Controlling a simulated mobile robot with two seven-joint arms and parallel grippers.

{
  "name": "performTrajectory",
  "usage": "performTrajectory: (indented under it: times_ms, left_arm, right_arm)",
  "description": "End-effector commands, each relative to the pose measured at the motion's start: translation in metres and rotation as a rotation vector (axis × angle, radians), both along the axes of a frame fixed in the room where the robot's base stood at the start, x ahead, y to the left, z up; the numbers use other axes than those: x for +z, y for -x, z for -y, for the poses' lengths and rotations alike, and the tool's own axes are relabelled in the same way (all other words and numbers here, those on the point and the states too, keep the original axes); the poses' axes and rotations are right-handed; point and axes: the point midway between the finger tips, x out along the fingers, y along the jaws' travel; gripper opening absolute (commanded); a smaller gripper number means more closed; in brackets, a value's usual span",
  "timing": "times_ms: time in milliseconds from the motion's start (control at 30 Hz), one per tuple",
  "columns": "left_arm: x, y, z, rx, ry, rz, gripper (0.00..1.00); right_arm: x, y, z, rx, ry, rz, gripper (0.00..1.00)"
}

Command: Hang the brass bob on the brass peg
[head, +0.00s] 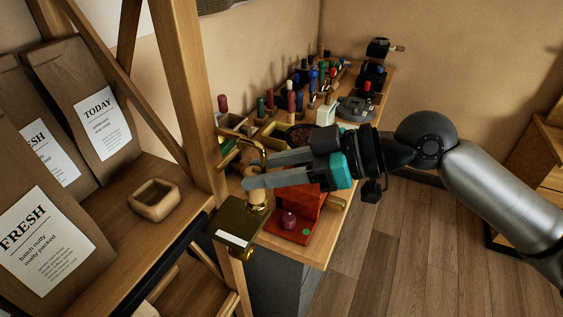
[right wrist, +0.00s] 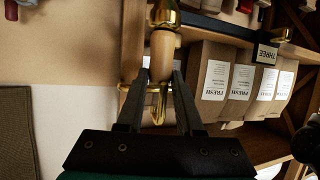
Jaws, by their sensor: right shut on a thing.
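My right gripper (head: 248,171) is shut on the wooden handle, and the bob hangs upright below the fingers. The right wrist view shows the handle (right wrist: 162,56) between the fingertips. A brass peg (head: 229,157) sticks out from the wooden post beside the hook. The hook and peg look close together; I cannot tell whether they touch. My left gripper is not in view.
Behind my gripper is a bench with a red stand (head: 295,215) and several small coloured pieces. The floor (head: 400,240) at right is clear.

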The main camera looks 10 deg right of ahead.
Motion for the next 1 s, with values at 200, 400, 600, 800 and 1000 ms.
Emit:
performTrajectory:
  times_ms: [200,400,600,800,1000]
  left_arm:
    - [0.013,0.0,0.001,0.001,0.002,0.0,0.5]
    - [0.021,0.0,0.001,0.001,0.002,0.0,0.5]
    - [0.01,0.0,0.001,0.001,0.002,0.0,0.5]
    - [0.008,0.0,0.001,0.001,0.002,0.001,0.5]
    - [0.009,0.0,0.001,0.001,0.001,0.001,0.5]
  right_arm:
    - [0.003,-0.012,-0.017,0.0,-0.002,0.001,0.0]
    - [0.002,-0.022,-0.03,0.001,-0.002,-0.001,0.0]
    - [-0.013,-0.022,-0.029,-0.001,0.0,-0.001,0.0]
    - [-0.015,-0.022,-0.029,-0.001,-0.001,0.001,0.0]
    - [-0.015,-0.022,-0.029,-0.001,-0.001,0.001,0.0]
